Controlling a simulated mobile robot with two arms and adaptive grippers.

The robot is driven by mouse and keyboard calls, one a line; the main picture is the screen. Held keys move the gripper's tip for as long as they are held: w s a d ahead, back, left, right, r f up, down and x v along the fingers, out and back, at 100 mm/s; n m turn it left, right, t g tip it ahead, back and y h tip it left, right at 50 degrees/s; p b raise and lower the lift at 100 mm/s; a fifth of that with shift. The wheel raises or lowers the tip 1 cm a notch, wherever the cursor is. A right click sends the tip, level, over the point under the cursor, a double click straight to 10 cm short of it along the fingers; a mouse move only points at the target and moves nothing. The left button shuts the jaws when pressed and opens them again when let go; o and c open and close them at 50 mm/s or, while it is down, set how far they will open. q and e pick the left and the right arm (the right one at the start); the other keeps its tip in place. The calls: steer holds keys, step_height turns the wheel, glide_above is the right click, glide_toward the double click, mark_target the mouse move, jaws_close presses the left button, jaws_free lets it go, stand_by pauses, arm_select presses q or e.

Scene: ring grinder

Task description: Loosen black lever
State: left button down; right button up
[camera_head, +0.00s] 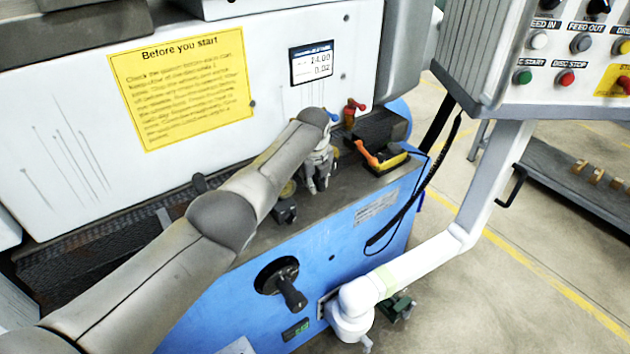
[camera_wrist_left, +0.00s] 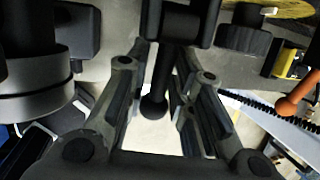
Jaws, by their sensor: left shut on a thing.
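The black lever (camera_wrist_left: 160,80) shows in the left wrist view as a dark rod with a rounded end, hanging from a black block. My left gripper (camera_head: 317,184) is at the machine's ledge in the head view, with my arm crossing the picture from the lower left. In the left wrist view its fingers (camera_wrist_left: 164,72) stand on both sides of the lever and are shut on it. In the head view the lever is hidden or too small to make out at the gripper. My right gripper is in neither view.
An orange-handled lever (camera_head: 368,154) on a yellow and black block stands just right of the gripper. A red lever (camera_head: 355,106) is behind it. A black crank (camera_head: 285,288) sticks out of the blue front. A white control panel arm (camera_head: 430,255) stands at the right.

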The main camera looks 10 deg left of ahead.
arm_select(q)
steer(key=c, duration=1.5)
jaws_free()
steer(key=shift+o, duration=0.2)
steer(key=shift+v, duration=1.15)
steer(key=v, duration=0.9)
steer(key=shift+r, duration=0.35)
steer(key=shift+s, duration=0.1)
